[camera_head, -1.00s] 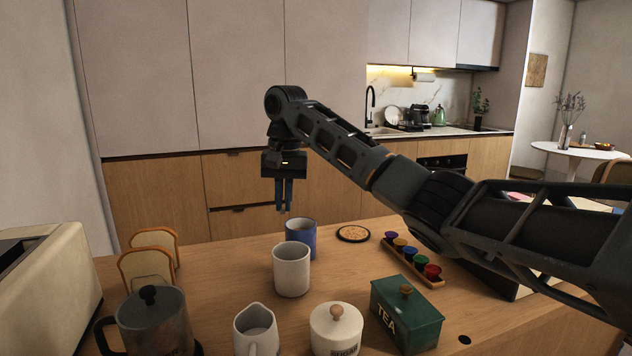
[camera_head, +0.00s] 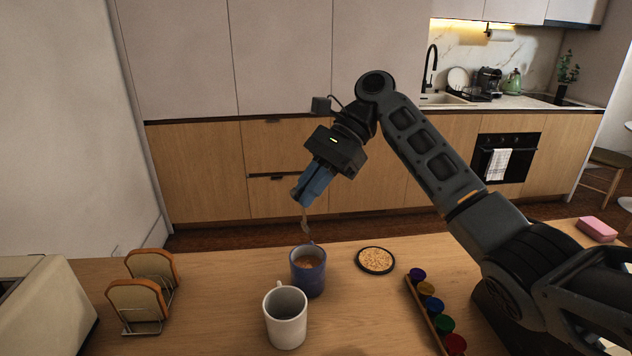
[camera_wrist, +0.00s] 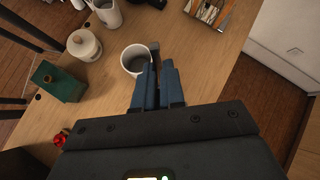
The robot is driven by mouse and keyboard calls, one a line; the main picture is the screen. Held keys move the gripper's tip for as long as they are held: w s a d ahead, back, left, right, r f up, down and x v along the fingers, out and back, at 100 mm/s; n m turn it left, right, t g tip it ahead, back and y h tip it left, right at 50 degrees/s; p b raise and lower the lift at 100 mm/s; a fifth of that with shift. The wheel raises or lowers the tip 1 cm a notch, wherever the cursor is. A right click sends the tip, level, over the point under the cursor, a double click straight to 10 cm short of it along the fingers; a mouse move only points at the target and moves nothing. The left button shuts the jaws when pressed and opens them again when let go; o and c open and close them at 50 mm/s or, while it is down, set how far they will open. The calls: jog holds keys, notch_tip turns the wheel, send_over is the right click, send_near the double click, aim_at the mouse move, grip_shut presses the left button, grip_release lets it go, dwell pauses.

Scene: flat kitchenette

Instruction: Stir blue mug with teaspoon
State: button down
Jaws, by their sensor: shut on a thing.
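The blue mug (camera_head: 308,280) stands upright on the wooden counter with brown liquid in it. My gripper (camera_head: 301,198) is tilted, its blue fingers shut on the teaspoon (camera_head: 305,223), which hangs down from the fingertips. The spoon's lower end shows just above the blue mug's rim in the head view, and I see no part of it inside. In the wrist view my gripper (camera_wrist: 159,75) reaches toward a pale mug (camera_wrist: 135,58). The blue mug is not clearly visible there. A dark strip beside the fingertips may be the spoon.
A white mug (camera_head: 285,322) stands close in front of the blue mug. A round coaster (camera_head: 376,260) and a rack of coloured capsules (camera_head: 432,310) lie to the right. A toast rack (camera_head: 140,300) stands left. A tea box (camera_wrist: 60,80) and lidded jar (camera_wrist: 84,45) show in the wrist view.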

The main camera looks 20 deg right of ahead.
jog(key=shift+w+d+f+b, duration=0.1)
jog(key=shift+f+b, duration=0.3)
jog(key=shift+f, duration=2.85)
jog(key=shift+w+f+b, duration=0.1)
jog(key=shift+f+b, duration=0.3)
jog(key=shift+f, duration=2.85)
jog(key=shift+s, duration=0.1)
